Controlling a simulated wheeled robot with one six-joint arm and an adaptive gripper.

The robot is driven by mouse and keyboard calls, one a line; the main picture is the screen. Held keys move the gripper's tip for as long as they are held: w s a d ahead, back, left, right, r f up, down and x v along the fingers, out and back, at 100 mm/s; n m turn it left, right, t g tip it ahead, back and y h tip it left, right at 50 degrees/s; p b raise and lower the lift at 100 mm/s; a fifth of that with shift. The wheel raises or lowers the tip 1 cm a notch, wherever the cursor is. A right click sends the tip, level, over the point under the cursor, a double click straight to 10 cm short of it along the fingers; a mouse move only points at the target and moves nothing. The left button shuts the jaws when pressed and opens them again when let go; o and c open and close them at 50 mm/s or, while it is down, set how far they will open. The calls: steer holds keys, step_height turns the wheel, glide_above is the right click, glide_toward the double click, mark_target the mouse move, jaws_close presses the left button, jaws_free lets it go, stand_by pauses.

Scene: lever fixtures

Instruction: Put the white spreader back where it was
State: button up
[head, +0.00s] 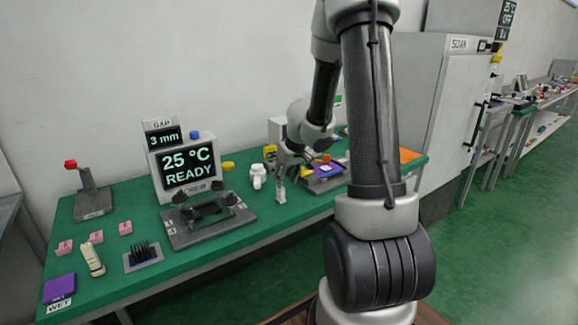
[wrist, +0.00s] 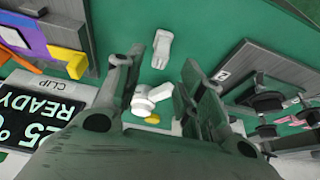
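My gripper (head: 284,163) hangs over the green bench, above its right half. In the wrist view my gripper (wrist: 163,62) has its two fingers wide apart with nothing held between them. A small white upright piece (head: 281,193) stands on the bench just below it. In the wrist view this piece (wrist: 162,48) shows between the fingertips, apart from both. A rounded white object with a side arm (head: 258,175) stands close by, and it also shows between the fingers in the wrist view (wrist: 150,99). I cannot tell for sure which white thing is the spreader.
A grey fixture with dark knobs (head: 208,215) sits left of my gripper, before the display reading 25 °C READY (head: 188,168). Pink blocks (head: 96,237) and a cream tool (head: 92,260) lie far left.

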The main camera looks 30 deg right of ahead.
step_height(320, 180, up, 16)
steer(key=w+d+t+h, duration=0.1)
steer(key=d+t+h, duration=0.2)
steer(key=s+d+r+m+h, duration=0.25)
steer(key=s+r, duration=0.45)
steer(key=r, duration=0.4)
steer(key=s+a+f+g, duration=0.1)
steer(key=s+a+g, duration=0.1)
steer(key=s, duration=1)
steer(key=s+a+f+n+y, duration=0.1)
steer(key=s+a+f+y, duration=0.1)
steer(key=s+a, duration=0.3)
steer(key=s+a+f+n+g+y, duration=0.1)
steer(key=s+a+f+y, duration=0.2)
steer(key=s+a, duration=0.2)
steer(key=shift+s+a+f, duration=0.15)
steer(key=shift+a+f, duration=0.1)
steer(key=shift+a, duration=0.25)
